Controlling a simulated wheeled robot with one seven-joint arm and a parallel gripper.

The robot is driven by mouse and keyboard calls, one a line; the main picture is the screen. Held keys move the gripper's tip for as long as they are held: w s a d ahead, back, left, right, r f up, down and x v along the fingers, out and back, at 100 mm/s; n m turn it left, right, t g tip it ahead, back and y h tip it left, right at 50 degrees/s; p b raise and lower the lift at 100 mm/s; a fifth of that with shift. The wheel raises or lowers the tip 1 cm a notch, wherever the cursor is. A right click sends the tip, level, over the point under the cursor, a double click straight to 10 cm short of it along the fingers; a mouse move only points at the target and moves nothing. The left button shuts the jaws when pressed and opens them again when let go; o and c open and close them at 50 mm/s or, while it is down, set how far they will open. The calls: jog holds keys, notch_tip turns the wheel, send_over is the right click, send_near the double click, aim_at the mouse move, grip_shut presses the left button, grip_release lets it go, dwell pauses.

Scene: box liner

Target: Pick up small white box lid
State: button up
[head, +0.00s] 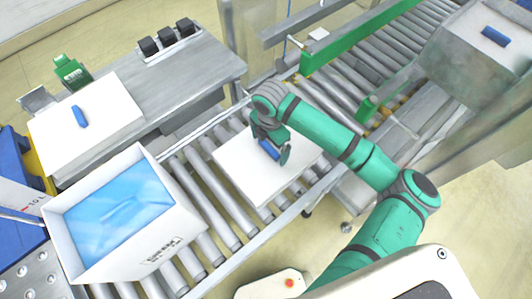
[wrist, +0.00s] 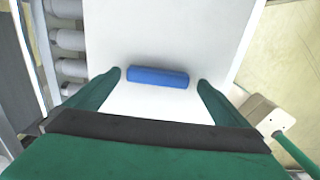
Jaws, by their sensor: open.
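A flat white box lid (head: 236,172) with a blue handle (head: 269,150) lies on the roller conveyor, under my gripper (head: 270,145). In the wrist view the white lid (wrist: 170,40) fills the upper middle, and its blue handle (wrist: 158,77) lies crosswise between my fingertips. My gripper (wrist: 160,84) is open, with one green finger on each side of the handle and visible space at both ends. I cannot tell the exact height of the fingertips above the lid. A second white lid (head: 105,120) with a blue handle lies on the side table at the left.
An open white box (head: 150,250) with a blue liner stands on the conveyor at the left. A metal table (head: 190,75) with black blocks is behind. A green-edged roller conveyor (head: 375,65) runs at the back right, near a grey box (head: 475,60) with a blue handle.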

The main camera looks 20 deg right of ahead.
jog(key=c, duration=1.5)
jog(key=shift+c, duration=0.4)
jog(key=shift+r, duration=0.1)
